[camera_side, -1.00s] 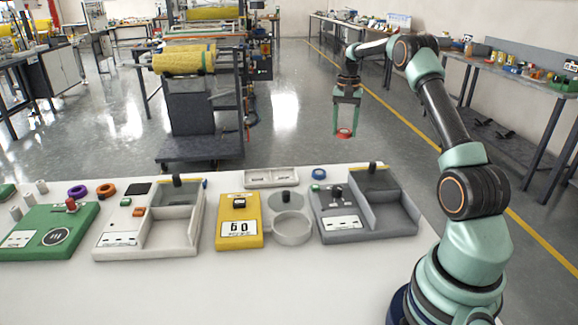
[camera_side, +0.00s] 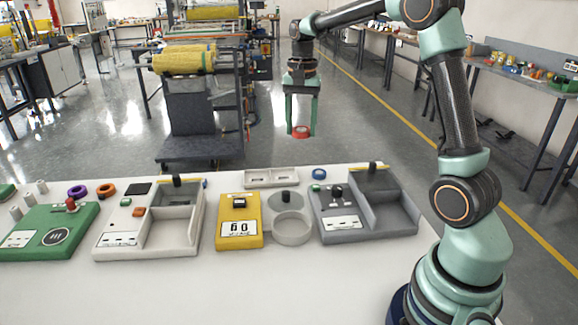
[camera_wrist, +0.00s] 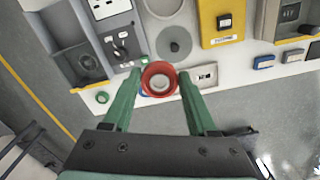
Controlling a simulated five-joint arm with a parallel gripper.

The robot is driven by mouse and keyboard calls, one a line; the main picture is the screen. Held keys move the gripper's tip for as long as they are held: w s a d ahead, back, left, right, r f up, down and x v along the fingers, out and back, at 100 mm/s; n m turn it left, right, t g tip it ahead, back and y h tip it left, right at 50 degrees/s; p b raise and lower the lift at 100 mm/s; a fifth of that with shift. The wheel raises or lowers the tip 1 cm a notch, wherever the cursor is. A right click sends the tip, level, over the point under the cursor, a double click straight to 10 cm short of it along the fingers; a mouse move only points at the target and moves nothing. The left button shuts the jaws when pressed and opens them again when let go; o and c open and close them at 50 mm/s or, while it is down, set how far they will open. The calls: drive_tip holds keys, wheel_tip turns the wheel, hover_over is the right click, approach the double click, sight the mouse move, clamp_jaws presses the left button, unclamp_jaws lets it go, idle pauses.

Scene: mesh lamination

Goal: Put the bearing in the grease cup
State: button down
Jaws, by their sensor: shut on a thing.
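A red ring-shaped bearing (camera_side: 301,131) is between the fingertips of my gripper (camera_side: 301,125), held in the air behind the table's far edge in the side view. In the wrist view my gripper (camera_wrist: 158,82) has its two green fingers against the sides of the bearing (camera_wrist: 157,68), which has a pale centre. The round, pale grey, open cup (camera_side: 290,230) stands on the table between the yellow box and the dark grey tray. Its dark-knobbed disc (camera_side: 286,198) sits just behind it. In the wrist view the cup (camera_wrist: 164,10) is cut by the top edge.
A yellow box (camera_side: 239,233) is left of the cup and a dark grey tray station (camera_side: 390,222) right. A pale two-slot holder (camera_side: 271,177) and a blue ring (camera_side: 319,174) lie at the far edge. A white tray unit (camera_side: 160,240) stands further left.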

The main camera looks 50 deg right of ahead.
hover_over(291, 232)
drive_tip(key=f, duration=0.1)
wheel_tip(291, 232, down, 20)
idle(0.5)
drive_tip(key=shift+f, duration=0.15)
drive_tip(key=shift+c, duration=2.3)
unclamp_jaws()
